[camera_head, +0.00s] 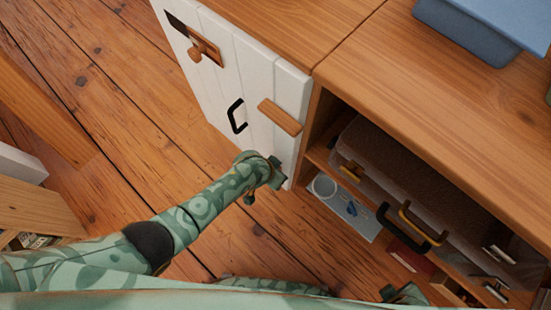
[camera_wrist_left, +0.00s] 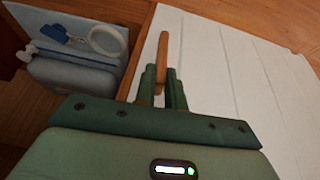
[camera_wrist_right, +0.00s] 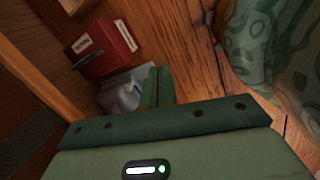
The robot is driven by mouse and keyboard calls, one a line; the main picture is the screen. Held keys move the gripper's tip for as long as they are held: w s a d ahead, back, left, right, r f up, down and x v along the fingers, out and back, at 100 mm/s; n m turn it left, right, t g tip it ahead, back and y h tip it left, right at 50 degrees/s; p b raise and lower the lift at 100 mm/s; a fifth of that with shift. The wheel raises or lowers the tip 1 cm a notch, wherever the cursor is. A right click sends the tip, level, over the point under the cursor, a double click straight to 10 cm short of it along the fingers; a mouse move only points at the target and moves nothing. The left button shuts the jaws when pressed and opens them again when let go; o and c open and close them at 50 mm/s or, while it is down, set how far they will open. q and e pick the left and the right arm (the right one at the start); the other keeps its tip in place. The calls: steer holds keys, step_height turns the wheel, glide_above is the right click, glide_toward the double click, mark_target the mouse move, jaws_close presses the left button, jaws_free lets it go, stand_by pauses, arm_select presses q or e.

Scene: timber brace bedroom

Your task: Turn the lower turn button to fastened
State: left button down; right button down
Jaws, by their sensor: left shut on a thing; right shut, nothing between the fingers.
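The lower turn button (camera_wrist_left: 161,45) is a slim wooden bar near the edge of the white panelled door (camera_wrist_left: 220,65). In the left wrist view it stands nearly upright in the picture, its near end between my left fingers (camera_wrist_left: 162,88). My left gripper (camera_head: 277,177) is shut on it, low by the door's edge in the head view, and hides it there. The upper turn button (camera_head: 280,117) is a wooden bar lying slantwise across the door's edge. My right gripper (camera_wrist_right: 158,86) is shut and empty, away from the door; part of it shows at the head view's bottom (camera_head: 408,294).
A blue bin (camera_head: 475,30) stands on top. Plank floor (camera_head: 100,110) is clear left.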

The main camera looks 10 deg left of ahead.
arm_select(q)
steer(key=shift+w+a+f+g+h, duration=0.15)
steer(key=shift+a+g+h, duration=0.1)
steer(key=shift+g+h, duration=0.15)
steer(key=shift+w+a+f+n+g+h+b, duration=0.15)
steer(key=shift+a+n+g+h+b, duration=0.1)
steer(key=shift+g+h+b, duration=0.35)
steer(key=shift+w+a+f+n+g+h+b, duration=0.1)
steer(key=shift+w+a+n+g+h+b, duration=0.2)
steer(key=shift+h+b, duration=0.55)
steer(key=shift+w+a+f+n+g+h+b, duration=0.1)
steer(key=shift+a+g+h+b, duration=0.15)
steer(key=shift+g+h+b, duration=0.35)
arm_select(e)
steer(key=w+a+r+m+t+y, duration=0.1)
steer(key=w+a+t+y, duration=0.1)
steer(key=w+a, duration=0.3)
steer(key=shift+w+a+r+t, duration=0.3)
steer(key=shift+w+a, duration=0.05)
arm_select(q)
steer(key=c, duration=1.5)
jaws_free()
steer(key=shift+o, duration=0.2)
